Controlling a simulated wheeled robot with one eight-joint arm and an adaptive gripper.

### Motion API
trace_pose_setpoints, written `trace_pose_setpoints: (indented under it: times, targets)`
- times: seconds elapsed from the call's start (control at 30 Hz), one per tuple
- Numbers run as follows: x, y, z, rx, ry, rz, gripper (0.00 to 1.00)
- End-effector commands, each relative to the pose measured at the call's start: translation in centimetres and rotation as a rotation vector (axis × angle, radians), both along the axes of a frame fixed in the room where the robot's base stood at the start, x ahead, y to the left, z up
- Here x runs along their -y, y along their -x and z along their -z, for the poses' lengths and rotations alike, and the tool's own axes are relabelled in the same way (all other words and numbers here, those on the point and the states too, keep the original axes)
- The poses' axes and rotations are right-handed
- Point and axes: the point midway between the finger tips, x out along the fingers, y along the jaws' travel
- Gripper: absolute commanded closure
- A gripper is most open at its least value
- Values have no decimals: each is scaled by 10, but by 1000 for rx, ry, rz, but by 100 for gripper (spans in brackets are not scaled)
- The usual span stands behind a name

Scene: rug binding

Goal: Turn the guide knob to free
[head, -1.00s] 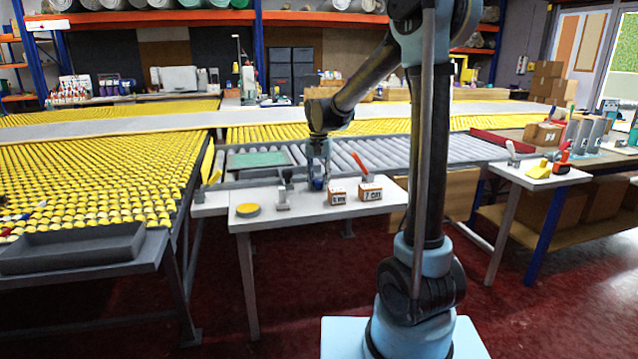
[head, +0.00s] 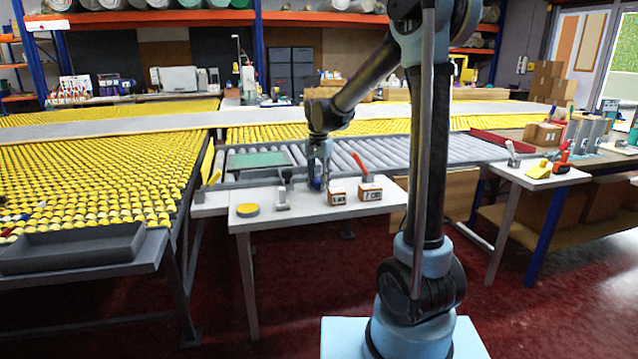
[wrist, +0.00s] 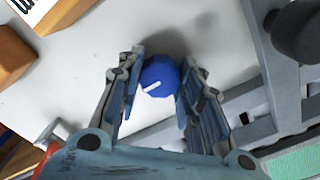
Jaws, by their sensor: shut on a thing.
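The guide knob is blue and round with a white pointer line, and it sits at the middle of the wrist view (wrist: 159,76). The pointer line runs toward the lower left of that view. My gripper (wrist: 161,84) has one finger on each side of the knob and is shut on it. In the head view my gripper (head: 318,180) is low over the back of the small white table (head: 300,210). There the knob shows only as a small blue patch between the fingers. No setting marks are readable around it.
Two labelled wooden blocks (head: 337,197) (head: 371,192) stand just right of my gripper, with a red-handled tool (head: 361,165) by the right one. A grey stand with a dark top (head: 283,197) and a yellow disc (head: 247,210) are to the left. Grey rollers (head: 385,152) lie behind.

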Motion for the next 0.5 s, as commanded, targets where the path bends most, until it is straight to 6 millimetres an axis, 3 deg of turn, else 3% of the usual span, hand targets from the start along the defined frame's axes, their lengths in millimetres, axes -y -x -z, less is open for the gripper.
trace_pose_setpoints:
  times: [0.03,0.07,0.13,0.5]
  targets:
    - [-1,-2,-1,4,-2,0,90]
    - [-1,-2,-1,3,-2,0,60]
    - [-1,-1,0,2,-2,-1,46]
    - [-1,0,-2,0,-1,-1,46]
